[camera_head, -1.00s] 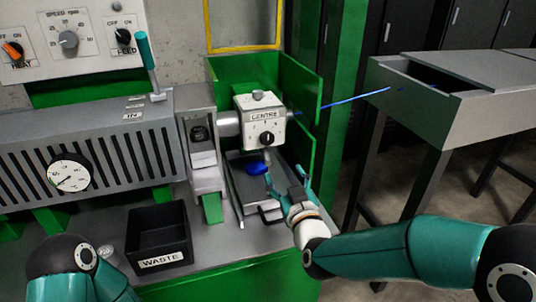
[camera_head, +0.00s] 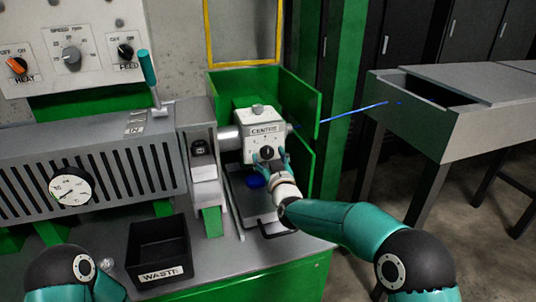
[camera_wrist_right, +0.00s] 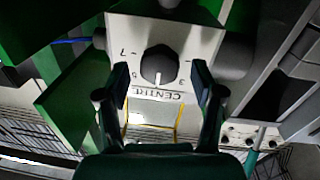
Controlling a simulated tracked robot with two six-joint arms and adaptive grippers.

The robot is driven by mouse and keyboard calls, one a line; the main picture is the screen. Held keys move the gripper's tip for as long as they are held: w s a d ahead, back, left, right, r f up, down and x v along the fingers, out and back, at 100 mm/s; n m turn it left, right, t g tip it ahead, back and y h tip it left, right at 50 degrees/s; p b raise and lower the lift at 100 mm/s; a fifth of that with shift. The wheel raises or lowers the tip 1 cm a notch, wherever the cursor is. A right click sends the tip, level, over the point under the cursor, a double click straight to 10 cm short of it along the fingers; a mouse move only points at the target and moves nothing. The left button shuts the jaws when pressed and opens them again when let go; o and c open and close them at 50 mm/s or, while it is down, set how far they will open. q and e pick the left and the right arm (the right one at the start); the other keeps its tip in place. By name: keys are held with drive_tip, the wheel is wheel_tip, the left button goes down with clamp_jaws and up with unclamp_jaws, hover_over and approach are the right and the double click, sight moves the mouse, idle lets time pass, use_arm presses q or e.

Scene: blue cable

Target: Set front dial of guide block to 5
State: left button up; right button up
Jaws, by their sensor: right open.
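The guide block (camera_head: 260,129) is a white box labelled CENTRE on a grey shaft. Its black front dial (camera_head: 267,152) faces me. In the right wrist view, which is upside down, the dial (camera_wrist_right: 158,65) sits on the block face (camera_wrist_right: 190,45) with 7, 5 and 3 around it. Its pale mark seems to point to the CENTRE label, between 5 and 3. My right gripper (camera_wrist_right: 160,78) is open, with one finger on each side of the dial and gaps to it. In the head view my right gripper (camera_head: 270,160) partly covers the lower block. My left gripper is out of view.
Green guard panels (camera_head: 302,95) stand behind and right of the block. A blue cable (camera_head: 350,111) runs right to a grey trough (camera_head: 440,125). A blue piece (camera_head: 256,181) lies below the block. A black WASTE bin (camera_head: 160,252) stands front left.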

drive_tip(key=shift+w+a, duration=0.15)
drive_tip(key=shift+w, duration=0.5)
drive_tip(key=c, duration=1.1)
drive_tip(key=m+b, duration=0.3)
drive_tip(key=shift+f, duration=0.15)
drive_tip(key=m+b, duration=0.2)
drive_tip(key=m, duration=0.1)
drive_tip(key=shift+b, duration=0.3)
drive_tip(key=shift+d+m+g+b, duration=0.15)
drive_tip(key=shift+m+b, duration=0.25)
drive_tip(key=shift+m, duration=0.3)
drive_tip(key=shift+d+m+g+b, duration=0.15)
drive_tip(key=shift+m+b, duration=0.2)
drive_tip(key=shift+m, duration=0.35)
drive_tip(key=shift+a, duration=0.1)
